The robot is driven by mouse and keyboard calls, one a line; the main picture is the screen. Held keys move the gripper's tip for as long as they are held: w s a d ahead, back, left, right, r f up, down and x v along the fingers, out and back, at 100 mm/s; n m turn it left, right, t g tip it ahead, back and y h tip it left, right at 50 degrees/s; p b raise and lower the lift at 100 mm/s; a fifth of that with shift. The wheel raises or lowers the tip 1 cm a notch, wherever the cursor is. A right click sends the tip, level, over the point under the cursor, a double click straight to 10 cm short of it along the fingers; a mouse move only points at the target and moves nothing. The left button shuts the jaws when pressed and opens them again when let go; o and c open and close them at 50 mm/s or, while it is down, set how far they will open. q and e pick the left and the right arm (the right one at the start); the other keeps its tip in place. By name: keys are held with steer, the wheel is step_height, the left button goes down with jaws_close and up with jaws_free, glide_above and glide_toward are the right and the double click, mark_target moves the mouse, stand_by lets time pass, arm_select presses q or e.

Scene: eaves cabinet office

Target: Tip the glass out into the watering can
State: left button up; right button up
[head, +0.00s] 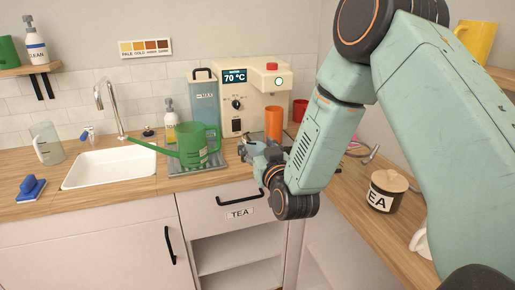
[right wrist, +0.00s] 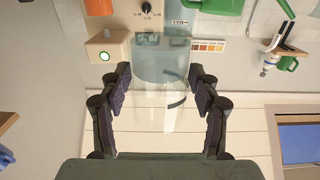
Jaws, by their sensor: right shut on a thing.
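The green watering can (head: 193,147) stands upright on a grey tray (head: 177,170) on the wooden counter, its long spout toward the sink. My right gripper (head: 256,150) is at the counter's front edge, right of the can and apart from it. In the right wrist view, the gripper (right wrist: 160,95) is shut on a clear glass (right wrist: 160,90), its fingers on either side. The can shows in part at the top of that view (right wrist: 194,6). I cannot tell how much liquid the glass holds, and it barely shows in the head view. My left gripper is not in view.
An orange cup (head: 273,123) stands behind my right gripper, by the cream machine (head: 255,95). A white sink (head: 112,168), a clear jug (head: 47,144) and a blue brush (head: 31,188) are to the left. A lidded jar (head: 385,192) stands on the right counter.

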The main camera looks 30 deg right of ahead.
mark_target(260, 132)
steer(key=shift+r+p, duration=1.85)
steer(key=shift+r, duration=0.6)
steer(key=shift+w, duration=0.1)
